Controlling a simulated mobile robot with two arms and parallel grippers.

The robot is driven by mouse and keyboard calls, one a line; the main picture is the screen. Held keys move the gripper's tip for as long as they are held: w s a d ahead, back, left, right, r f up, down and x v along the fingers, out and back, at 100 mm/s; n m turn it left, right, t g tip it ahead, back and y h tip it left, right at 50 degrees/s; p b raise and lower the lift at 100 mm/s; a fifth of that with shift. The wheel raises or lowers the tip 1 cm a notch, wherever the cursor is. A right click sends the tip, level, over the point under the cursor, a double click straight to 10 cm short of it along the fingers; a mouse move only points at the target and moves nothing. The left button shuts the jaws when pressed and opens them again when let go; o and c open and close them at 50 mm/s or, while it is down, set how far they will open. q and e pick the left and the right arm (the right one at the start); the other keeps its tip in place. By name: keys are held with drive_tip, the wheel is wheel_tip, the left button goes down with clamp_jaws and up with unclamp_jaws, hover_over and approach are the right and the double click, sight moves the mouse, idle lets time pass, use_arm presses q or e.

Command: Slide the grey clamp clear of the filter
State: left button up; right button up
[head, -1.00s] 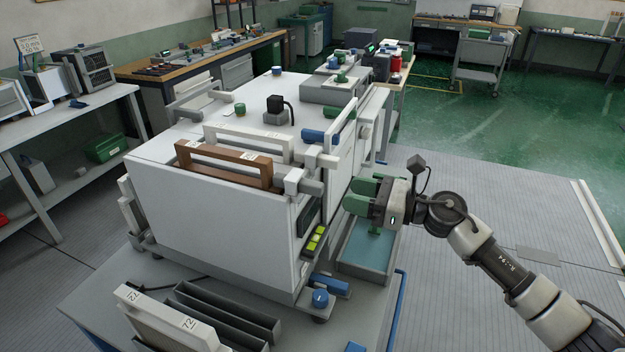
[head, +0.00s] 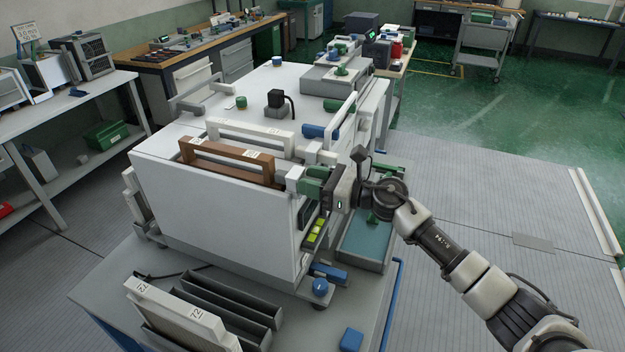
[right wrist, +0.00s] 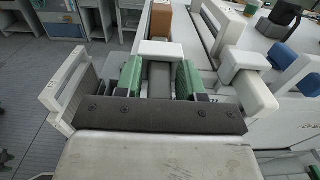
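The grey clamp, a grey bar with a white block (head: 294,172) at its end, sits at the right end of the brown-framed filter (head: 232,162) in the white housing. In the right wrist view the clamp's grey bar (right wrist: 160,78) lies between the green fingers of my right gripper (right wrist: 160,80). A narrow gap shows on each side of the bar, so the gripper looks open around it. In the head view the right gripper (head: 313,182) reaches in from the right at the clamp, and its fingers hide part of it. My left gripper is not in view.
A second white frame (head: 250,133) stands behind the brown one, with another white clamp (right wrist: 243,62) beside it. A teal-lined tray (head: 365,245) lies below my right gripper. The floor to the right is clear.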

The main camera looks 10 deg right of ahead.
clamp_jaws()
drive_tip(key=b+v, duration=0.1)
drive_tip(key=v, duration=0.2)
drive_tip(key=shift+s+d+f+b, duration=0.1)
drive_tip(key=shift+s+d+b, duration=0.05)
drive_tip(key=shift+d+b, duration=0.15)
unclamp_jaws()
drive_tip(key=shift+o, duration=1.3)
drive_tip(key=shift+s+d, duration=0.15)
